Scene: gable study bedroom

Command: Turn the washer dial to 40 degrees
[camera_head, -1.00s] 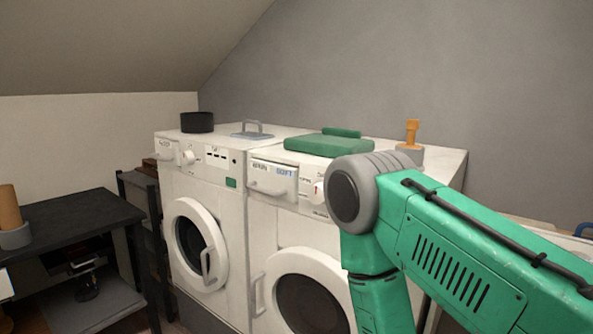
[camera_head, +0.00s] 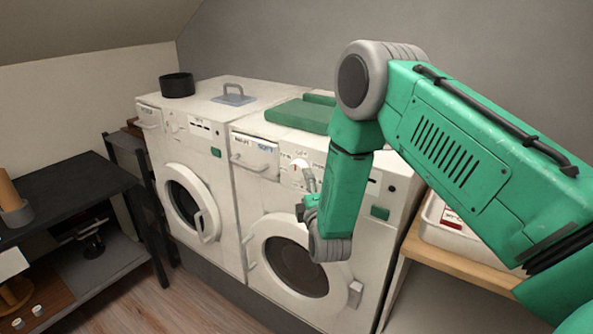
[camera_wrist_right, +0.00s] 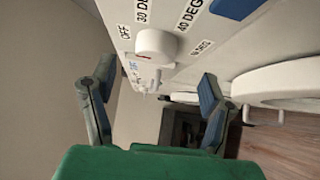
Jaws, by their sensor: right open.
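The washer (camera_head: 345,215) is the right one of two white front-loading machines. Its white dial (camera_head: 299,165) is on the upper panel. In the right wrist view the dial (camera_wrist_right: 155,43) is a round white knob with a small red mark. Labels OFF, 30 DEG and 40 DEG stand around it; another label is hard to read. My right gripper (camera_head: 310,190) is in front of the panel, just below the dial. In the wrist view the fingers (camera_wrist_right: 155,85) are spread wide and empty, with the dial beyond them, apart from both. My left gripper is out of view.
A second machine (camera_head: 185,180) stands left of the washer, with a black pot (camera_head: 177,85) on top. A green lidded item (camera_head: 300,115) lies on the washer. A dark table (camera_head: 60,200) is at left, and a wooden shelf (camera_head: 460,268) with a white bin is at right.

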